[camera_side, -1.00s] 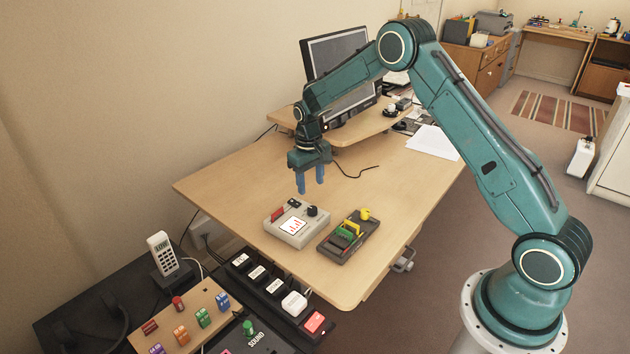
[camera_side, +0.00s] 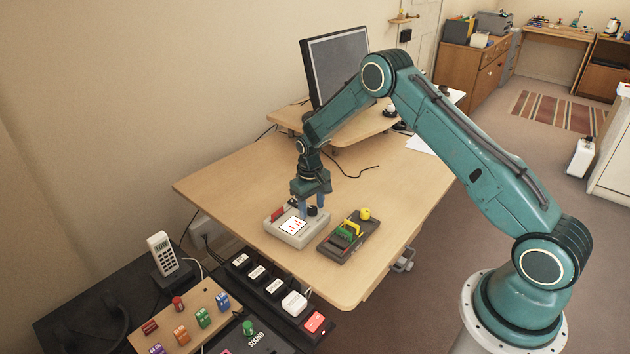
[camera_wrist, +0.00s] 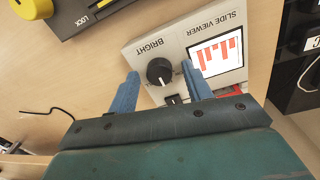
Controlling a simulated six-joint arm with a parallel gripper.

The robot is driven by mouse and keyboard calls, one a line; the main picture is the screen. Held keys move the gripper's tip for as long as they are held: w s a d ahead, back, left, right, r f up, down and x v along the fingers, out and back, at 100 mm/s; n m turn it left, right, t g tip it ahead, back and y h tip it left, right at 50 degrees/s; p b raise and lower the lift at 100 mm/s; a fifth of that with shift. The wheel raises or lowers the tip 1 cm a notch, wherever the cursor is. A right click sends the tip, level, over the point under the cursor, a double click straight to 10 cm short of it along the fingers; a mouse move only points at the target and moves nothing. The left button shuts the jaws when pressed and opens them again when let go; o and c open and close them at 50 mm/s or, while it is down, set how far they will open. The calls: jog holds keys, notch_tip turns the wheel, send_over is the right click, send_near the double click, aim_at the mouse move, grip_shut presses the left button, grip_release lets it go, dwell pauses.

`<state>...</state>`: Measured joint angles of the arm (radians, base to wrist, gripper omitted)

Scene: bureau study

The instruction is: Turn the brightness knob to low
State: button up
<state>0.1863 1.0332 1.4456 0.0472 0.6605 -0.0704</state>
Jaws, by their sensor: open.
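The slide viewer (camera_side: 288,236) is a pale grey box on the wooden desk, with a lit screen showing red bars (camera_wrist: 215,55). Its brightness knob (camera_wrist: 160,72) is black and round with a white pointer line, beside the word BRIGHT in the wrist view. The knob also shows in the side view (camera_side: 313,211), just by the fingers. My gripper (camera_side: 315,205) is open, pointing down over the viewer. In the wrist view its blue fingers (camera_wrist: 160,85) stand on either side of the knob. I cannot tell whether they touch it.
A dark device with a yellow knob and green and yellow parts (camera_side: 347,236) sits close to the right of the viewer. A monitor (camera_side: 336,62) stands on a raised shelf behind. A black cable (camera_side: 355,172) lies on the desk. The desk left of the viewer is clear.

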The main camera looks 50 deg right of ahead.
jog(key=c, duration=1)
jog(key=shift+n, duration=0.4)
jog(key=n, duration=0.9)
jog(key=o, duration=1)
